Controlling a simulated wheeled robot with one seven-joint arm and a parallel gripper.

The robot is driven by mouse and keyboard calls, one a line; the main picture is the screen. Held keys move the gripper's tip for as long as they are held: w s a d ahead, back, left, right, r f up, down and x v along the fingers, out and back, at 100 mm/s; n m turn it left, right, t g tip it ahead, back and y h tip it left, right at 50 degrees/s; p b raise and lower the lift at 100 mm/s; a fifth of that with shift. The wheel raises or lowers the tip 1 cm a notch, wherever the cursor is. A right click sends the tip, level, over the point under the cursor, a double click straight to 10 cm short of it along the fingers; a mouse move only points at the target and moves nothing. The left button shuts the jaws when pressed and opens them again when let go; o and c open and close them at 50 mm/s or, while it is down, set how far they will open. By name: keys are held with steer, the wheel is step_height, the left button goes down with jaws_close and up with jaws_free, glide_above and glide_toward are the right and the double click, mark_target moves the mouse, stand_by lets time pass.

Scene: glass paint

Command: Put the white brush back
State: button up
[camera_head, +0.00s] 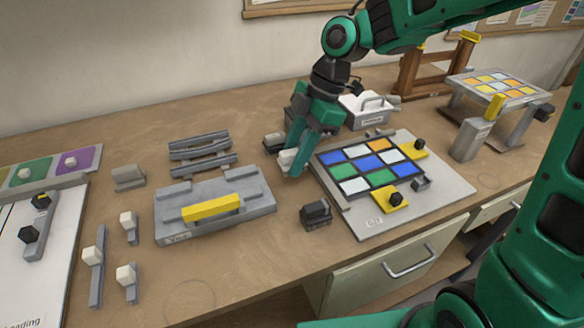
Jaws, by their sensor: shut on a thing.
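My gripper (283,151) is low over the table, just left of the coloured glass panel. It is shut on a small pale piece, which I take to be the white brush (288,158). Most of it is hidden by the fingers, and I cannot tell whether it touches the table.
The coloured panel (456,197) lies on a pale board with yellow, black-knobbed clamps. A grey fixture (262,197) with a yellow bar (211,207) sits left of my gripper. A black block (316,214) stands near the front. A white caddy (368,112) is behind. Bare wood shows at front left.

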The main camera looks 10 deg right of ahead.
steer(key=shift+f, duration=2)
steer(key=o, duration=1.1)
steer(key=shift+f, duration=0.1)
steer(key=v, duration=1.2)
